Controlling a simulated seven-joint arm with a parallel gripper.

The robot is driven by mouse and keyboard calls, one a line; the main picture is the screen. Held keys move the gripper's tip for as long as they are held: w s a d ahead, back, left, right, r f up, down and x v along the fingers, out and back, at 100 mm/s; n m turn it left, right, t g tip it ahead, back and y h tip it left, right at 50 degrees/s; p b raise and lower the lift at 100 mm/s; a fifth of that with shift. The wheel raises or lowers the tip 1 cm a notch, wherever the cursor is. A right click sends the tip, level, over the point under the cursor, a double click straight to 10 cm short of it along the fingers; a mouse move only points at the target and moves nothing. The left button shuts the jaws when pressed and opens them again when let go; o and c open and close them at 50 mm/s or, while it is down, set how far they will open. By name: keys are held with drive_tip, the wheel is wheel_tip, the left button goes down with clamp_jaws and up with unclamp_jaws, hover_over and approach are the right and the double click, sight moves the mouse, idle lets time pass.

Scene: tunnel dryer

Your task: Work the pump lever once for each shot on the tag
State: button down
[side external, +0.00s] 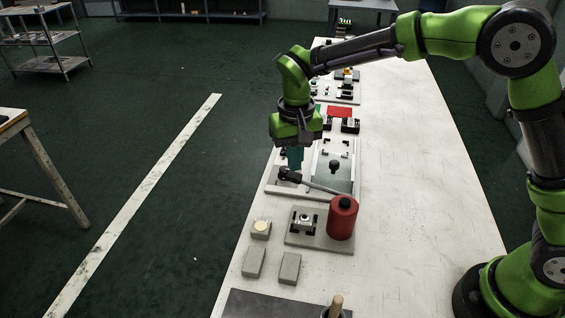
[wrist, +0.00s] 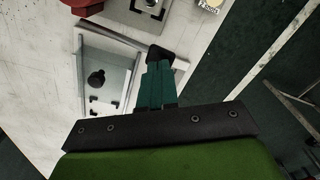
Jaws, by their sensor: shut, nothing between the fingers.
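The pump is a red cylinder with a black cap (side external: 342,220), standing on a grey plate; its edge shows in the wrist view (wrist: 82,5). Its lever (side external: 318,186) is a grey rod reaching left to a black knob (side external: 285,174). The rod (wrist: 112,34) and knob (wrist: 159,53) also show in the wrist view. My gripper (side external: 294,165) points down with teal fingers shut and empty, right at the knob; I cannot tell whether they touch it. The fingers (wrist: 160,72) also show in the wrist view.
A metal fixture (side external: 304,221) sits beside the pump. Grey blocks (side external: 289,268) lie in front, one with a cream disc (side external: 260,226). A framed panel with a black knob (side external: 334,166) lies behind the lever. A red card (side external: 340,111) lies farther back. The bench's right side is clear.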

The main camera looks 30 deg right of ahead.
sight(294, 175)
drive_tip(key=shift+f, duration=0.1)
idle(0.5)
drive_tip(key=shift+f, duration=2.85)
drive_tip(key=shift+r, duration=4)
wheel_tip(294, 175, up, 4)
drive_tip(key=shift+f, duration=3.05)
drive_tip(key=shift+f, duration=0.15)
